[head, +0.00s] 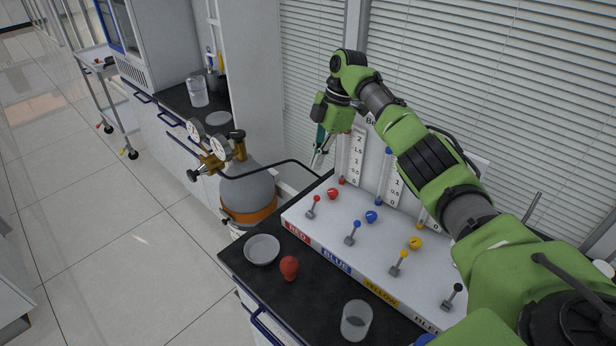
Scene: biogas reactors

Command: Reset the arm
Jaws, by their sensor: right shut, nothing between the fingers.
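My right arm comes in from the lower right in the head view and reaches up over the panel. My right gripper (318,156) hangs at the panel's far left end, near the red flow tube (350,158). It is shut and holds nothing. The white panel (330,238) carries a red lever (312,206), a blue lever (352,233), a yellow lever (399,263) and a black lever (452,297). Red, blue and yellow round knobs sit behind the levers. My left gripper is not in view.
On the black bench (325,300) in front of the panel are a shallow dish (262,249), a red object (289,267) and a clear beaker (356,320). A grey gas cylinder (248,190) with gauges stands left of the bench. The floor at left is clear; a cart (105,90) stands farther back.

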